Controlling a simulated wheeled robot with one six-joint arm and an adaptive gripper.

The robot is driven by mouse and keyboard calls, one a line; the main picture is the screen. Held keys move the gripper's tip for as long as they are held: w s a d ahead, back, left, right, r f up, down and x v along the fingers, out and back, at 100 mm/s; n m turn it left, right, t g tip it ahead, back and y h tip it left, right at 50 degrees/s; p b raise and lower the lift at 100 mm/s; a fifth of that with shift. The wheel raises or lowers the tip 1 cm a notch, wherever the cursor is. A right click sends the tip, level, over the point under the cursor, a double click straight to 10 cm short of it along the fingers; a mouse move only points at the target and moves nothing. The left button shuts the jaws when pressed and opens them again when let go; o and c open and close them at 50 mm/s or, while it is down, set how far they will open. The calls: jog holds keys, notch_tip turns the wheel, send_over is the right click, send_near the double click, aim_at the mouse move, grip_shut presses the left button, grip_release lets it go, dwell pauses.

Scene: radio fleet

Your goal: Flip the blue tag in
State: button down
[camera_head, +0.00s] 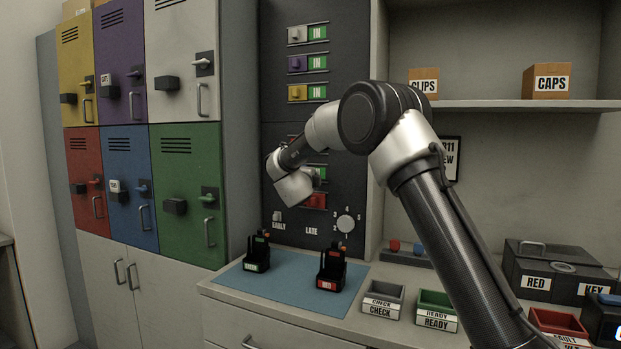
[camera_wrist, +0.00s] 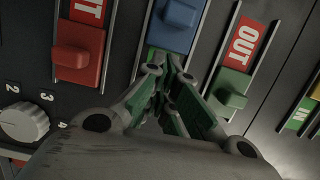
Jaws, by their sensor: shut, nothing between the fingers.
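The blue tag (camera_wrist: 178,20) is a sliding block with a raised knob on the dark panel, at the top of the wrist view.
A red tag (camera_wrist: 78,55) and a green tag (camera_wrist: 234,92) flank the blue one, each by a red OUT label. A dial (camera_head: 346,223) is low on the panel. White, purple (camera_head: 297,64) and yellow tags above show IN. Two radios in chargers (camera_head: 330,272) stand below.

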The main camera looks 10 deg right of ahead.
jog(key=d+v, duration=0.1)
jog(key=v, duration=0.9)
jog(key=shift+s, duration=0.3)
jog(key=s+a+f+n+g+y, duration=0.2)
jog(key=a+f+n+g+y, duration=0.1)
jog(key=a+f+n+y, duration=0.8)
jog(key=s+d+f+n+g, duration=0.1)
jog(key=s+n+g, duration=0.2)
jog(key=s+n, duration=0.3)
jog(key=s+d+n+g+h, duration=0.1)
jog(key=s+d+g, duration=0.1)
jog(key=s+d, duration=0.7)
jog(key=s+d+r+n+g+h, duration=0.1)
jog(key=s+d, duration=0.8)
jog(key=s, duration=1)
jog(key=s+d+r+n+g+h, duration=0.1)
jog(key=s+d+n+g+h, duration=0.1)
jog(key=s+d, duration=0.8)
jog(key=s+n+g, duration=0.1)
jog(key=s, duration=0.3)
